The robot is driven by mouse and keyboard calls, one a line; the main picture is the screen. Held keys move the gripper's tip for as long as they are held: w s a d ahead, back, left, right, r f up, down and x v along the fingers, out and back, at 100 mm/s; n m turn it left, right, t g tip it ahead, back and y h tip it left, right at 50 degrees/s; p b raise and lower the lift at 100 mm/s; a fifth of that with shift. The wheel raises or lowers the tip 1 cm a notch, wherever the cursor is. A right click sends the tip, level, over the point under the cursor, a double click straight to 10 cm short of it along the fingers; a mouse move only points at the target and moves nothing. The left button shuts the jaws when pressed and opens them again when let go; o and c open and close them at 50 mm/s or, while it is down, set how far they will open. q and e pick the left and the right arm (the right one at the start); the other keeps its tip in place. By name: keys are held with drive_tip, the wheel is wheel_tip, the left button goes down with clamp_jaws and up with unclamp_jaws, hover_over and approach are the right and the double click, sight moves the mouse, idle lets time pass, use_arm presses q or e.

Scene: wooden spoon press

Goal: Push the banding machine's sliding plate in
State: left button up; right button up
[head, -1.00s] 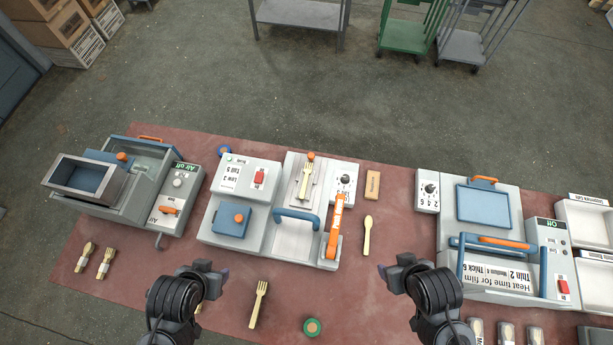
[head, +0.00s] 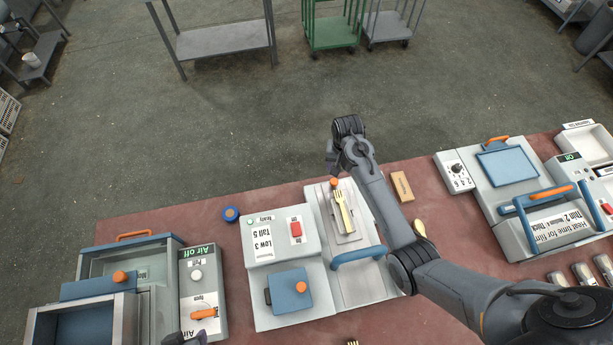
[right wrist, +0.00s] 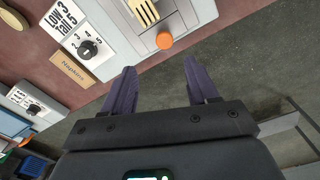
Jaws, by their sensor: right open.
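The banding machine (head: 268,262) is the middle white and grey unit, with a blue arched handle (head: 357,257). Its sliding plate (head: 351,236) carries a wooden fork (head: 343,212) and has an orange knob (head: 333,183) at its far end. In the right wrist view the knob (right wrist: 164,40) and fork tines (right wrist: 143,12) show beyond my fingers. My right gripper (head: 330,163) hangs just past the machine's far edge, near the knob. In the right wrist view, my right gripper (right wrist: 160,76) is open and empty, with a gap to the knob.
My right arm crosses over the machine's right side and hides part of it. A Napkins box (head: 401,186) stands to the right. A film heating machine (head: 535,200) is further right, and an air machine (head: 130,270) is at left.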

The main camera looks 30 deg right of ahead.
sight(334, 181)
drive_tip(key=f, duration=0.7)
drive_tip(key=w+f, duration=0.1)
drive_tip(key=f, duration=0.3)
drive_tip(key=shift+a+b, duration=0.15)
drive_tip(key=shift+b, duration=0.15)
clamp_jaws()
